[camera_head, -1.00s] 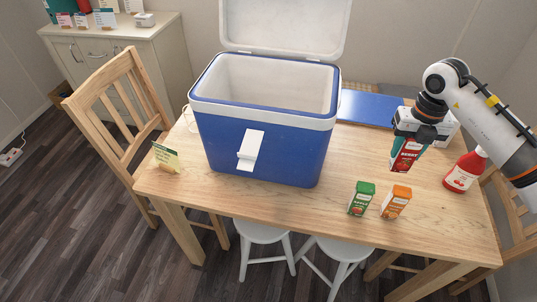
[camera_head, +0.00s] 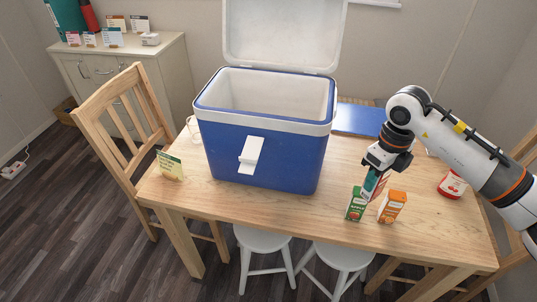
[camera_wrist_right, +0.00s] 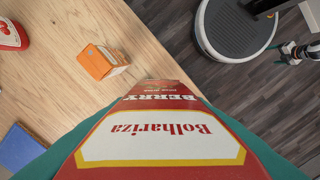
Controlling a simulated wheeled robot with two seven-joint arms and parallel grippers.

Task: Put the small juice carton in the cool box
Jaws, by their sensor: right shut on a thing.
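My right gripper (camera_head: 372,180) is shut on a red berry juice carton (camera_wrist_right: 165,140), with a teal finger along each side of it. In the head view only a sliver of this carton (camera_head: 381,187) shows, close behind a green juice carton (camera_head: 355,205) and an orange one (camera_head: 392,207). I cannot tell whether it touches the table or them. The blue cool box (camera_head: 265,158) stands on the table left of the gripper, its white lid (camera_head: 283,35) open and its visible inside empty. What looks like my left gripper (camera_wrist_right: 288,51) shows small in the wrist view, its jaws unclear.
A small card (camera_head: 170,166) stands at the table's left end. Table (camera_head: 290,207) in front of the cool box is clear.

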